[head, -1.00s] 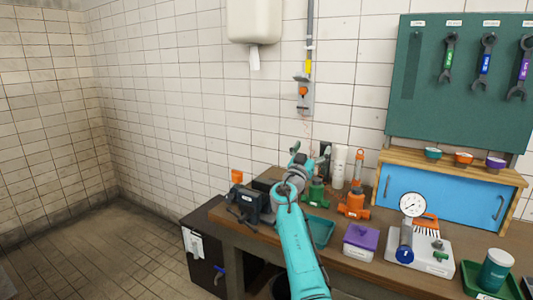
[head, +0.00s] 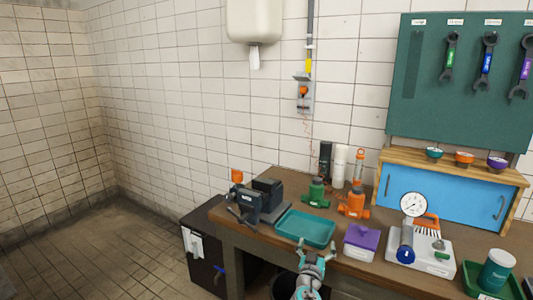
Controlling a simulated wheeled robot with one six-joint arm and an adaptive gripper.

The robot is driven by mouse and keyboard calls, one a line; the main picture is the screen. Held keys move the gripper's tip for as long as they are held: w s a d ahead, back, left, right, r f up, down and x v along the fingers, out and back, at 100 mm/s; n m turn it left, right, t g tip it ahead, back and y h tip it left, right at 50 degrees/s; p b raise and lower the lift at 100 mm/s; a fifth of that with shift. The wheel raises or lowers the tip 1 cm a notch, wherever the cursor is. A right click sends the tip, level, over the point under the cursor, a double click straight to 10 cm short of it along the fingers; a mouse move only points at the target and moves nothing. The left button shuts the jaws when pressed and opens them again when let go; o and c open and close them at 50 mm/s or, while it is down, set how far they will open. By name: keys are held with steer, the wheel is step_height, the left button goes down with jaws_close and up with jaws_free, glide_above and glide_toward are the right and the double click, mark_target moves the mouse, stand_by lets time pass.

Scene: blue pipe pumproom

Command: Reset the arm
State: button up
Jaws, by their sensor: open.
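My gripper (head: 314,254) shows at the bottom middle of the head view, in front of the bench's front edge. It is open and I see nothing between its fingers. My arm is folded back low, and its lower links run out of the picture at the bottom. The teal tray (head: 305,229) lies on the bench just beyond the gripper and looks empty.
On the bench (head: 262,236) stand a dark vise (head: 247,206), a green valve (head: 316,193), an orange valve (head: 353,204), a purple-lidded box (head: 361,243) and a gauge unit (head: 412,206). Wrenches hang on a green board (head: 415,95). The floor (head: 90,250) at left is clear.

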steer(key=s+f+n+g+y, duration=0.1)
steer(key=s+f+y, duration=0.1)
steer(key=s+f, duration=0.95)
steer(key=s+f+n+g+y, duration=0.1)
steer(key=s+f+y, duration=0.1)
steer(key=s+f, duration=0.9)
steer(key=s+n+y, duration=0.1)
steer(key=s+y, duration=0.1)
steer(key=s, duration=2.1)
steer(key=s+r, duration=0.9)
steer(key=s, duration=0.3)
steer(key=s+d+r+m+g, duration=0.1)
steer(key=s+r, duration=0.8)
steer(key=s, duration=0.3)
steer(key=shift+s+d, duration=0.3)
steer(key=shift+s, duration=0.1)
